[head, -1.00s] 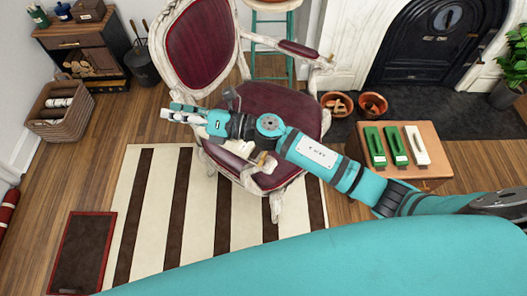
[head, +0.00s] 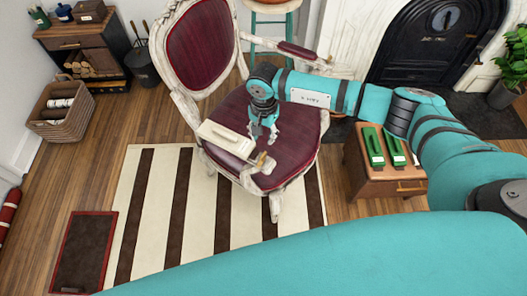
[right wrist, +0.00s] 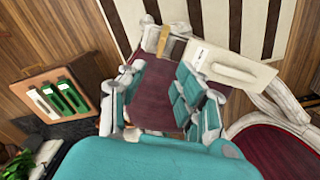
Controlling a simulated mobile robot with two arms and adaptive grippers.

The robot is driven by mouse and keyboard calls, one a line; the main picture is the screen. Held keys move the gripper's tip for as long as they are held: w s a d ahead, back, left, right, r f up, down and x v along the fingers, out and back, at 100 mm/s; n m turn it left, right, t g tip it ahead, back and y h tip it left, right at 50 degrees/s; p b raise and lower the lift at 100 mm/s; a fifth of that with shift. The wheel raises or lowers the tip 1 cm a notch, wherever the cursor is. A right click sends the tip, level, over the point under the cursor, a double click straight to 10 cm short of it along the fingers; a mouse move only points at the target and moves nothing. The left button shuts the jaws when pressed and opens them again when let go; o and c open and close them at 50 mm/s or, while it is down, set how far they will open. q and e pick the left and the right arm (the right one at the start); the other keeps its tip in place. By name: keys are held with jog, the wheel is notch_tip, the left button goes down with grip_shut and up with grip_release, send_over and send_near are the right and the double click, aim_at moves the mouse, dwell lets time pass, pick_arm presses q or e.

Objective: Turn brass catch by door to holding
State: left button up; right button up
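A black arched door (head: 425,58) with an oval plate stands in the white fireplace at the upper right of the head view. I cannot make out a brass catch beside it; my right arm covers the area below the door. My right gripper (head: 263,133) points down over the burgundy chair seat (head: 292,150), its fingers spread with nothing between them. It also shows open in the right wrist view (right wrist: 160,105). A cream block with a handle (head: 227,138) lies at the seat's front left, beside the gripper. My left gripper is not in view.
A brush-like tool (head: 262,166) lies at the seat's front edge. A wooden side table (head: 385,180) holds green handled blocks (head: 373,147); a white one (right wrist: 43,105) shows in the right wrist view. A stool (head: 272,8) stands behind the chair.

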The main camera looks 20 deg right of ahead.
aim_at(263, 155)
notch_tip(263, 155, down, 11)
jog(key=shift+a+f+p, duration=0.1)
jog(key=shift+f+p, duration=0.05)
jog(key=shift+p, duration=0.2)
grip_shut()
